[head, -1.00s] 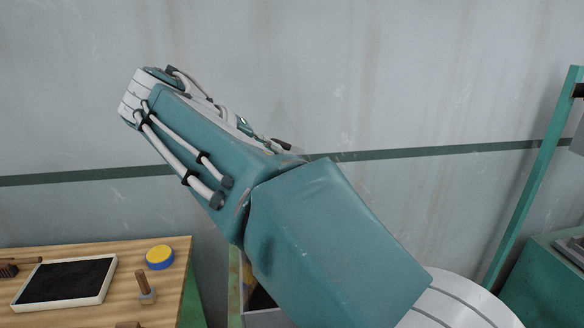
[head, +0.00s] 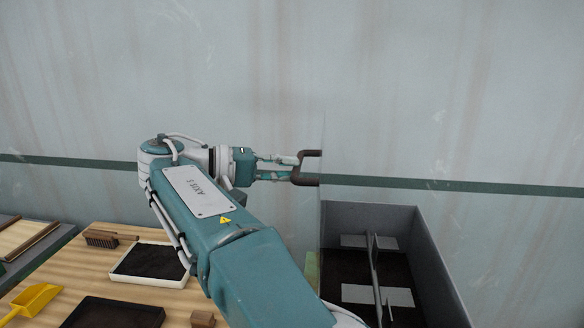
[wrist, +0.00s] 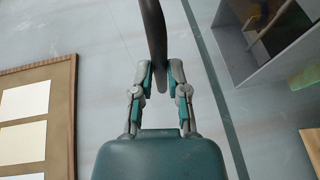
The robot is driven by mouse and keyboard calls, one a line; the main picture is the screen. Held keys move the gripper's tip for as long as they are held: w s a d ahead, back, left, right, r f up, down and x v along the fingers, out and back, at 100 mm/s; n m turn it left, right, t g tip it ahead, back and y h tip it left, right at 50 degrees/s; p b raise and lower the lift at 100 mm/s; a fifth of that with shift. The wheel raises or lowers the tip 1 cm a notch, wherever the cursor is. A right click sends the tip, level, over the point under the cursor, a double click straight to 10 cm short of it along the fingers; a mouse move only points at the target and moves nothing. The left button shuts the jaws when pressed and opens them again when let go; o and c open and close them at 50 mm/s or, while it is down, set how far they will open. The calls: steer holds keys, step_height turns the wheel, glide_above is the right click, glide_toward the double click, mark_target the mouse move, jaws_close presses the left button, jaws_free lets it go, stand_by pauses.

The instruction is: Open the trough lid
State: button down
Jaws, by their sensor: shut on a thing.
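My gripper (head: 293,169) is shut on a dark brown U-shaped handle (head: 312,153). In the wrist view the handle (wrist: 154,30) is a dark curved bar passing between the fingertips (wrist: 161,80). The handle meets a thin upright edge, apparently the trough lid (head: 322,225), seen nearly edge-on and hard to tell from the wall. To its right the grey trough (head: 440,262) shows its open inside, with a dark floor, a thin divider (head: 374,265) and light cross plates. The trough's left part is hidden behind the lid edge and my arm.
A wooden table (head: 105,238) stands at the left with a black-filled white tray (head: 152,263), a dark tray (head: 112,314), a brush (head: 101,239), a yellow scoop (head: 34,299) and a small wooden block (head: 203,319). A wall (head: 450,90) closes the back.

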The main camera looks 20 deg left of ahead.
steer(key=shift+a+f, duration=0.1)
steer(key=shift+f, duration=0.1)
steer(key=c, duration=0.6)
jaws_free()
steer(key=shift+c, duration=0.2)
steer(key=shift+r, duration=0.15)
